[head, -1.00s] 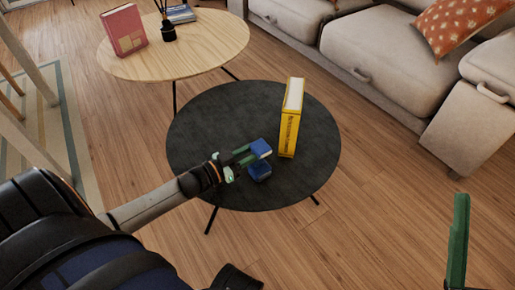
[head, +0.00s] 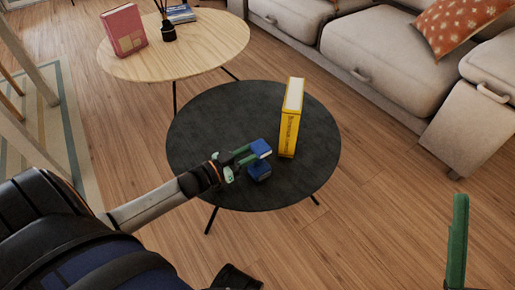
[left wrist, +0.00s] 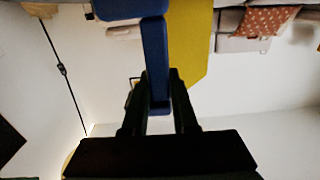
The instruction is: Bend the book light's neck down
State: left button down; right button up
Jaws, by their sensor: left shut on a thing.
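The blue book light shows in the head view as an upper part, its head (head: 261,148), above a blue base (head: 259,171) on the round black table (head: 215,120). My left gripper (head: 248,155) is shut on the upper part from the left. In the left wrist view, a blue bar (left wrist: 155,50) runs between the fingers (left wrist: 158,92), with a second blue piece (left wrist: 125,6) at the top edge. The neck is hard to make out behind the gripper. One green finger of my right gripper (head: 458,240) shows at the lower right, away from the table.
A yellow book (head: 289,130) stands upright on the black table, just right of the light. Behind is a round wooden table (head: 205,50) with a pink book (head: 124,30) and a dark diffuser (head: 168,32). A beige sofa (head: 370,50) is at the right.

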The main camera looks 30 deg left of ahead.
pick_arm(q)
jog(key=shift+d, duration=0.1)
jog(key=shift+s+d+m+p, duration=0.25)
jog(key=shift+d+m+p, duration=0.25)
jog(key=shift+m+p, duration=0.6)
jog(key=shift+s+d+f+m, duration=0.15)
jog(key=shift+d+m, duration=0.25)
jog(key=shift+m, duration=0.6)
jog(key=m, duration=0.1)
jog(key=d+m, duration=0.1)
jog(key=shift+s+f+m+p, duration=0.2)
jog(key=shift+f+m+p, duration=0.1)
jog(key=shift+f+p, duration=0.1)
jog(key=shift+s+d+f+m, duration=0.15)
jog(key=shift+d+f+m, duration=0.15)
jog(key=shift+m, duration=0.5)
jog(key=shift+s+d+f+m, duration=0.1)
jog(key=shift+d+f+m, duration=0.15)
jog(key=shift+m, duration=0.55)
jog(key=c, duration=0.7)
grip_release()
jog(key=shift+s, duration=0.1)
